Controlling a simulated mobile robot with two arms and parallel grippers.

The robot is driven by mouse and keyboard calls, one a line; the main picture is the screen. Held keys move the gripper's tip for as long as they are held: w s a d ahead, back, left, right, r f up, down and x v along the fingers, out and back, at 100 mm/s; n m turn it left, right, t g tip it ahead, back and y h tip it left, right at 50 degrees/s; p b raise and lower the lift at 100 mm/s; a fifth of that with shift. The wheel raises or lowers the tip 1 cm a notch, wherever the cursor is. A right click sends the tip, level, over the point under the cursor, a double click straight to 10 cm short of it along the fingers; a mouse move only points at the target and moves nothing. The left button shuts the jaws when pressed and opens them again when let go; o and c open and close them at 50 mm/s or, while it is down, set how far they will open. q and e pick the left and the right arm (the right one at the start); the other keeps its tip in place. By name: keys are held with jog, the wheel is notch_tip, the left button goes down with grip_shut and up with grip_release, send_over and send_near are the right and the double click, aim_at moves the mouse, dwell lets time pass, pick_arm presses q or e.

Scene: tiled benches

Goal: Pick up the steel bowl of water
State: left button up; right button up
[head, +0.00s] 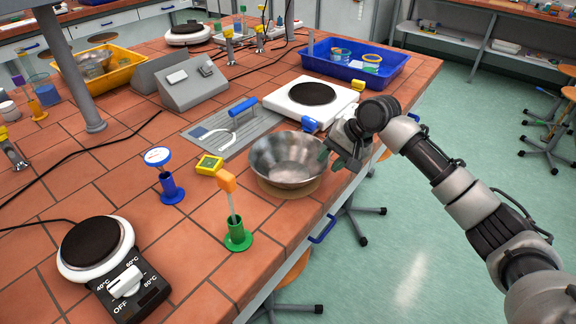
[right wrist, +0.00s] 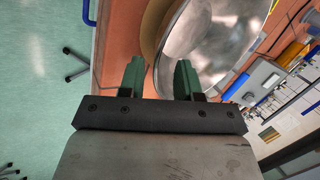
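The steel bowl (head: 286,160) stands upright near the bench's front edge, on a round tan mat (head: 292,192). I cannot clearly make out water in it. My right gripper (head: 340,160) is at the bowl's right side, close to the rim. My left gripper is not in view.
A green holder with an orange-topped tool (head: 236,225) and a yellow device (head: 209,165) stand left of the bowl. A white hotplate (head: 290,112) and blue tray (head: 390,80) are behind it. Open floor (head: 440,200) lies right of the bench.

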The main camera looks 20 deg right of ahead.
aim_at(319, 168)
jog(key=x, duration=0.5)
jog(key=shift+p, duration=0.3)
grip_shut()
